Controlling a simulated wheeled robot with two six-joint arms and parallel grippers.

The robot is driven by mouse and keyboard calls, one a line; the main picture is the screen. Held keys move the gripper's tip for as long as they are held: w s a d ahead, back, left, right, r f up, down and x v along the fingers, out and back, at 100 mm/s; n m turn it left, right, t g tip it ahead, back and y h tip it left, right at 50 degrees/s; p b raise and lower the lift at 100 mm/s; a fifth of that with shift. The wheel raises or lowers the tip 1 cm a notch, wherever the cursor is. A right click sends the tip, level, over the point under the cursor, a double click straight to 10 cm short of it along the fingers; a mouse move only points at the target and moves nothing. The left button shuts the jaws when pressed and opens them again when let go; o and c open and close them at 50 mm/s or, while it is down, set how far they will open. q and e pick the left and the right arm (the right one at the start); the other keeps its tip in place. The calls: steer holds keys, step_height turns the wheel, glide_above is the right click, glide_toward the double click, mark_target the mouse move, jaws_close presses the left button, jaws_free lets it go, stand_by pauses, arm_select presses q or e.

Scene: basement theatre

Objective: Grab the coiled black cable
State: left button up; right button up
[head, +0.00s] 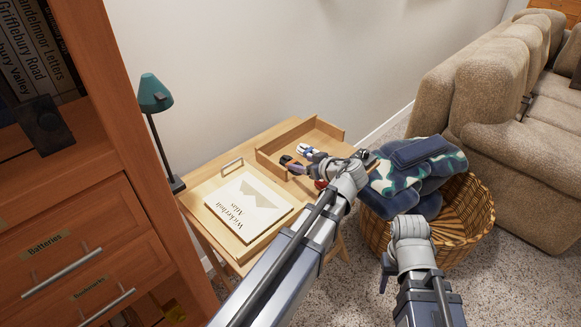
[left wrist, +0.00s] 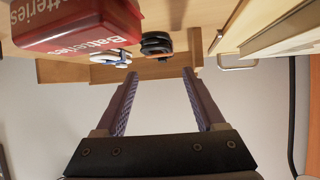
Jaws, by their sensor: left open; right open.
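The coiled black cable (left wrist: 157,43) shows in the left wrist view as a dark coil with an orange-brown part, in the open wooden tray. It lies beyond and roughly in line with the gap between my left fingertips. In the head view the dark coil (head: 287,160) is small, near the tray's left side. My left gripper (left wrist: 160,75) is open and empty, apart from the cable; in the head view it (head: 308,168) reaches over the desk. My right gripper (head: 385,270) is open, low beside the wicker basket, its fingers partly hidden.
A white-and-blue coil (left wrist: 110,57) lies beside the black one. A red Batteries box (left wrist: 75,22) is close to my left fingers. An atlas (head: 250,205) lies on the desk; a teal lamp (head: 154,95) stands behind. The wicker basket (head: 468,215) holds blue fabric.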

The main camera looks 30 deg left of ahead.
arm_select(q)
steer(key=shift+x, duration=0.8)
steer(key=a+f+b, duration=0.1)
steer(key=w+a+f+b, duration=0.1)
steer(key=a+f+b, duration=0.1)
steer(key=shift+w+f+b, duration=0.25)
steer(key=shift+w+b, duration=0.1)
steer(key=shift+w, duration=0.05)
steer(key=shift+w+a+f, duration=0.1)
steer(key=shift+w+a, duration=0.05)
steer(key=shift+a, duration=0.05)
jaws_close()
